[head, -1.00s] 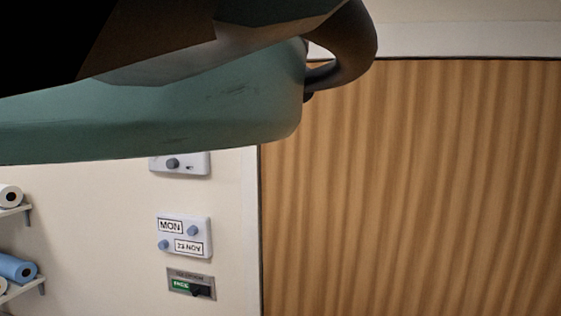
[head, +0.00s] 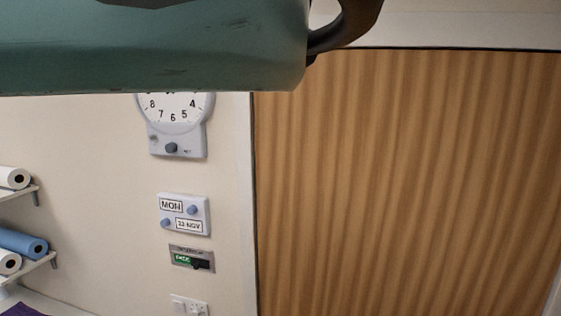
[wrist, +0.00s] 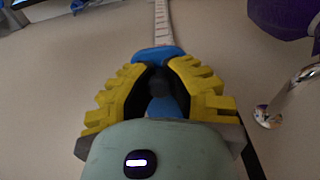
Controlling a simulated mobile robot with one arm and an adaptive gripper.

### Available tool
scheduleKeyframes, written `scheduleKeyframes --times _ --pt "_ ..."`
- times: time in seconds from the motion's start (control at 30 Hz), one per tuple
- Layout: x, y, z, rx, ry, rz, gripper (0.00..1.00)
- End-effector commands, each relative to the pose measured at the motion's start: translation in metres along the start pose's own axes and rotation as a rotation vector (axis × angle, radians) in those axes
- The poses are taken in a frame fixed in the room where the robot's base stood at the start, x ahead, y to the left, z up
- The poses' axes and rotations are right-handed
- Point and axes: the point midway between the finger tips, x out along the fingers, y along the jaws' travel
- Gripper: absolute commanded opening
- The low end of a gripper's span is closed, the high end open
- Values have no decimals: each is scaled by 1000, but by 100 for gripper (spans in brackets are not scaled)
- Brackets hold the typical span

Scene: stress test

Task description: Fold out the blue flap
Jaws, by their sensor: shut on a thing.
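In the wrist view, my gripper (wrist: 158,78) has its two yellow ribbed fingers closed around a blue piece (wrist: 155,57), which looks like the blue flap. Its wide end shows just beyond the fingertips, and more blue shows between the fingers. Much of it is hidden by the fingers. A long white strip with ruler-like marks (wrist: 161,20) runs away from the blue piece toward the top of the picture. I cannot tell how far the flap is folded out. The head view shows neither the gripper nor the flap.
A chrome curved fitting (wrist: 285,95) and a purple object (wrist: 280,18) are to the right in the wrist view. In the head view, a clock (head: 172,108), a date board (head: 184,214) and a wooden door (head: 410,180) are ahead, with shelved rolls (head: 20,243) at left.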

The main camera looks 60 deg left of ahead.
Motion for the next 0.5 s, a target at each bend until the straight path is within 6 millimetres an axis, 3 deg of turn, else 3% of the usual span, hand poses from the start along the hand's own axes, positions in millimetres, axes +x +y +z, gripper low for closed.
scheduleKeyframes --times 0.03,0.07,0.2,0.43,0.5 --pt "-2 0 -4 2 18 -4 0" --pt "-2 0 -4 2 18 -4 13" --pt "-1 0 -3 1 15 -3 27" --pt "0 0 -2 1 8 -1 51" --pt "0 0 -1 1 6 -1 52"
